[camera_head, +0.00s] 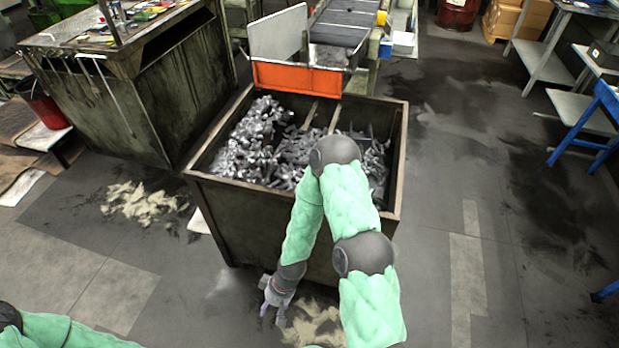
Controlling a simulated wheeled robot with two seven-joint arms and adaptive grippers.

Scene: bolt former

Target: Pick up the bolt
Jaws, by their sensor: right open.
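Several metal bolts (262,140) lie heaped in a dark open metal bin (235,222) in the middle of the view. The single bolts are too small to tell apart, and part of the heap is hidden behind my right arm. My right gripper (271,313) points down in front of the bin's near wall, low and outside the bin. It is open, and no bolt shows between its fingers. My left arm shows only at the lower left corner; its gripper is out of view.
An orange-fronted chute (297,78) stands at the bin's back edge, with a conveyor (342,22) behind it. A worn workbench (140,85) stands at the left. A blue-framed stand (590,130) is at the right. The floor right of the bin is clear.

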